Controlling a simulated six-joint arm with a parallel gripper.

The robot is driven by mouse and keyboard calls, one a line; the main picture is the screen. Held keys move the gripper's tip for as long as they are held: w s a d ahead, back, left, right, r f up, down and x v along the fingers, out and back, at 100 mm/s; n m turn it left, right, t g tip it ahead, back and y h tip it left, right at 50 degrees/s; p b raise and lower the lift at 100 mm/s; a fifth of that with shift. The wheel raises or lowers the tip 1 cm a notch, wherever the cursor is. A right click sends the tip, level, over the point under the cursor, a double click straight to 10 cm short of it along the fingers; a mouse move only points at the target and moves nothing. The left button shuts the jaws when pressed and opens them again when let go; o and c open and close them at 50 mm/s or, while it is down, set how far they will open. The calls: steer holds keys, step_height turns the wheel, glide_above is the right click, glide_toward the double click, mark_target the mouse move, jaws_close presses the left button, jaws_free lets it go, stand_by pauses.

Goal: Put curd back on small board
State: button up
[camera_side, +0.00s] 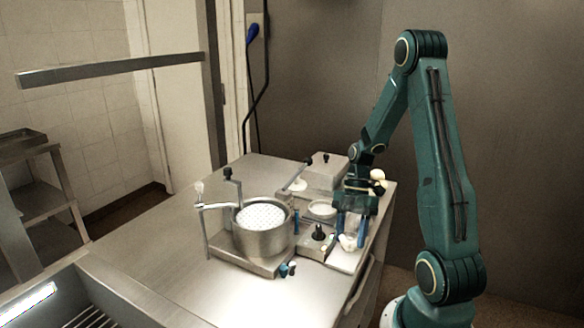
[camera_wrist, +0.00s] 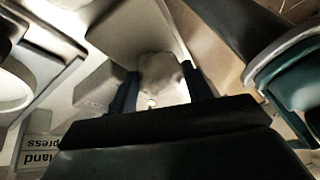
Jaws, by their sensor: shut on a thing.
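The curd (camera_side: 348,242) is a small white lump between the blue fingers of my gripper (camera_side: 351,232). In the wrist view the curd (camera_wrist: 160,70) shows as a pale, rough lump between the two dark fingers of my gripper (camera_wrist: 161,88). My gripper is shut on it and points down. A small white board (camera_side: 345,261) lies at the right front of the bench, just below the curd. I cannot tell whether the curd touches the board.
A steel pot (camera_side: 264,243) with a white perforated insert (camera_side: 262,216) stands left of my gripper. A black knob (camera_side: 319,232) and a white dish (camera_side: 322,209) are close by. A steel box (camera_side: 325,172) stands behind. The bench front left is clear.

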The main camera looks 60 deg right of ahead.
steer(key=o, duration=1.1)
steer(key=shift+o, duration=0.2)
steer(key=shift+w, duration=0.1)
steer(key=shift+r, duration=0.1)
steer(key=shift+w+d+r, duration=0.1)
steer(key=shift+r, duration=0.8)
steer(key=shift+s+r, duration=0.2)
steer(key=shift+r, duration=2.8)
steer(key=shift+a, duration=0.2)
